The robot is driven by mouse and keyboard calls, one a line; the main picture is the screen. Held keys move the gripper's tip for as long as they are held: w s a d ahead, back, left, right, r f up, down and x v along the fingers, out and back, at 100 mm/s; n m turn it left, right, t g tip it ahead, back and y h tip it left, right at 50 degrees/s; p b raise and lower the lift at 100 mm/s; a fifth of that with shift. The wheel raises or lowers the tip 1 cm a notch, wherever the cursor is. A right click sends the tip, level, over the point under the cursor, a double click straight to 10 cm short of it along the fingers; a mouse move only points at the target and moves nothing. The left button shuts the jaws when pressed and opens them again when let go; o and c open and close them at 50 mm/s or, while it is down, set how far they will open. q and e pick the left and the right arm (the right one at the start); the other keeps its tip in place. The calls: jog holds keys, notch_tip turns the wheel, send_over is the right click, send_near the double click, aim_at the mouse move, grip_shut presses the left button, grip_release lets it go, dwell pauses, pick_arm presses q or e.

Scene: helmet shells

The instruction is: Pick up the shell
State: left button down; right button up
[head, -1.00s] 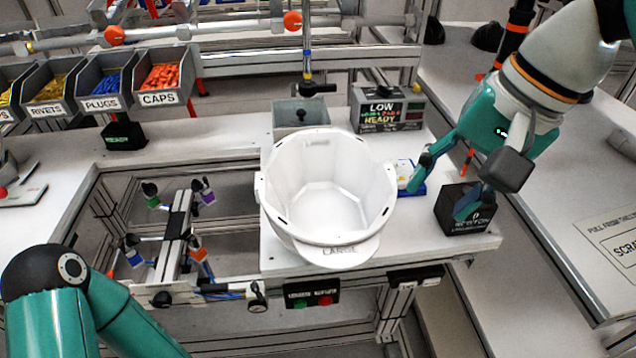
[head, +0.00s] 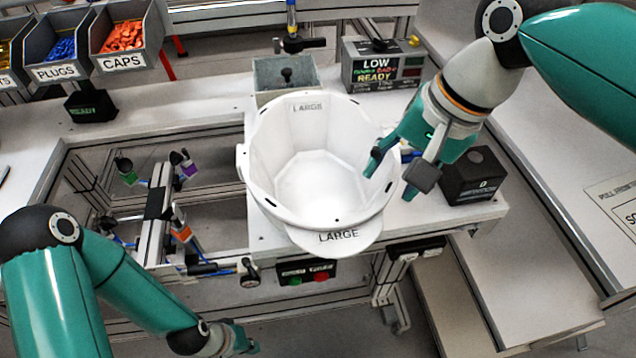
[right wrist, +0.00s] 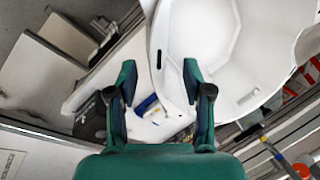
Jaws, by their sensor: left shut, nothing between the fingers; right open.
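The white helmet shell (head: 318,185), marked LARGE, sits open side up on the bench, with its brim toward me. My right gripper (head: 392,176) is open at the shell's right rim. One finger overlaps the inside of the rim and the other is outside it. In the right wrist view, the shell (right wrist: 205,35) lies behind the right-hand finger, and the gripper (right wrist: 160,80) is empty. I cannot tell whether a finger touches the shell. My left gripper (head: 238,340) is shut and empty at the bottom, away from the shell.
A black box (head: 472,178) stands just right of my right gripper. The LOW/READY display (head: 382,66) and a grey bin (head: 285,76) stand behind the shell. A fixture with coloured clamps (head: 158,200) is left of it. Part bins (head: 122,42) are at the back left.

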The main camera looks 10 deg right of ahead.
jog(key=shift+x, duration=2.95)
jog(key=shift+s+d, duration=0.15)
jog(key=shift+s, duration=0.05)
jog(key=shift+c, duration=0.2)
grip_shut()
